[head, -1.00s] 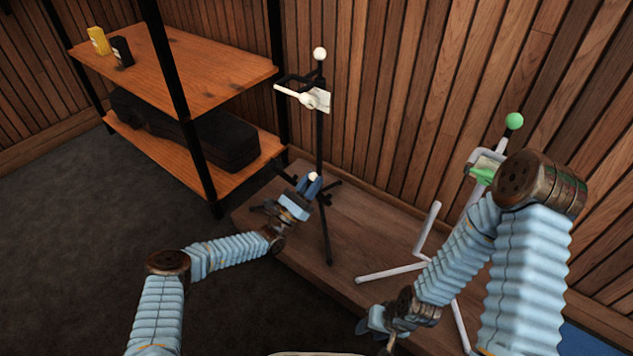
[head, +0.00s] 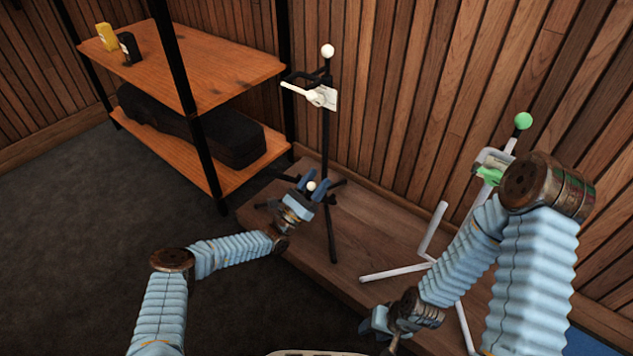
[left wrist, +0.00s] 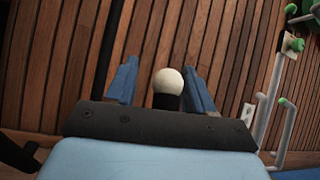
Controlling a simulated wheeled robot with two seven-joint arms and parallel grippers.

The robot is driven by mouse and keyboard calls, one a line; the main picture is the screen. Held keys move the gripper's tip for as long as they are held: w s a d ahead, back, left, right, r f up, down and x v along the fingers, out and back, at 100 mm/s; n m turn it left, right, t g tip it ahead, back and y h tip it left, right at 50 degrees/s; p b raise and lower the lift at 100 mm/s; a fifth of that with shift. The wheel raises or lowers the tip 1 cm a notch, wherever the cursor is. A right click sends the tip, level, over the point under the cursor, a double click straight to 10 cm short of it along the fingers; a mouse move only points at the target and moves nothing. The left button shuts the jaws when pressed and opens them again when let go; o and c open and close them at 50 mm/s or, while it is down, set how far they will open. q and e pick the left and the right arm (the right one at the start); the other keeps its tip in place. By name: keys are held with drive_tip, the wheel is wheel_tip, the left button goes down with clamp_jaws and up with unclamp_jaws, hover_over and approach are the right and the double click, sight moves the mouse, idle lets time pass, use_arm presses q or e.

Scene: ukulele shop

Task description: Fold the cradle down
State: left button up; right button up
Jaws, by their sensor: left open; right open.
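A black instrument stand (head: 327,130) stands upright on a low wooden platform, with a white ball on its top and a white lever with a pale plate (head: 318,96) below it. Lower down, a white ball-ended part (head: 311,186), perhaps the cradle, sits among black arms. My left gripper (head: 312,181) is open, with its blue fingers on either side of this white ball. My right gripper (head: 382,328) is open and empty, low over the platform's front.
A white stand (head: 432,228) with a green ball (head: 523,121) and green lever is at the right, partly behind my right arm. A shelf (head: 200,68) with a black case (head: 190,125) stands at the left. The wood-panelled wall closes the back.

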use_arm(q)
drive_tip(key=v, duration=1.3)
drive_tip(key=shift+s+f, duration=0.2)
drive_tip(key=shift+f, duration=0.05)
drive_tip(key=shift+a, duration=0.15)
